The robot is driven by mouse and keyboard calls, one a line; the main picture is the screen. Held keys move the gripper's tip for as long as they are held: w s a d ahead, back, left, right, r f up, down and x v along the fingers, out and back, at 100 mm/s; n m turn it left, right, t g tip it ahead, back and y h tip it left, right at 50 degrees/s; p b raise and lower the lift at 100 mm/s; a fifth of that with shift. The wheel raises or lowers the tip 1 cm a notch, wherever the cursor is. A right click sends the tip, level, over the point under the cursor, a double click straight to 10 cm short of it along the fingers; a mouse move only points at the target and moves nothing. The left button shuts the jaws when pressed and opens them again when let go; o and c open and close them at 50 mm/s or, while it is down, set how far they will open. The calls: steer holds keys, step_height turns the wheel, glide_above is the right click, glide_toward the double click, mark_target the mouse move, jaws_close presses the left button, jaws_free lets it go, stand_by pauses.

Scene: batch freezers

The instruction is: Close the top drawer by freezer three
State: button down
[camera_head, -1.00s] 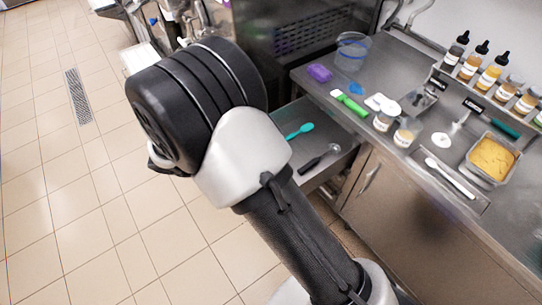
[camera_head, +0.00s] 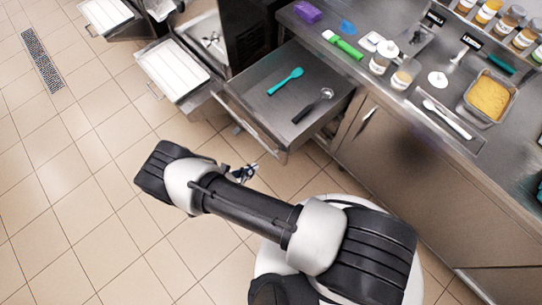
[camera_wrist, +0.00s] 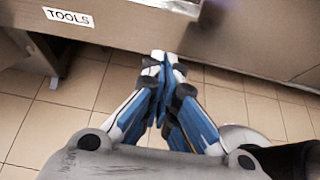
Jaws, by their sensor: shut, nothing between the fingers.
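A steel drawer (camera_head: 258,108) is pulled out below the worktop in the head view. A turquoise spatula (camera_head: 286,81) and a dark-handled scoop (camera_head: 312,105) lie in it. My gripper (camera_head: 246,172) is low over the floor, in front of the drawer's front, and looks small there. In the wrist view my gripper (camera_wrist: 165,58) is shut and empty, its blue and white fingers together. Its tips overlap the lower edge of a panel (camera_wrist: 125,22) labelled TOOLS; whether they touch it I cannot tell.
The worktop (camera_head: 400,105) holds jars, bottles and a tub of yellow stuff (camera_head: 488,98). Left of the drawer, a white-topped pulled-out tray (camera_head: 172,68) stands out over the floor. Tiled floor (camera_head: 90,190) is clear at the left.

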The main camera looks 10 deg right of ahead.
steer(key=r+x, duration=0.1)
steer(key=x, duration=0.9)
steer(key=shift+w+d+r, duration=0.25)
steer(key=shift+w+d, duration=0.25)
steer(key=shift+d, duration=0.1)
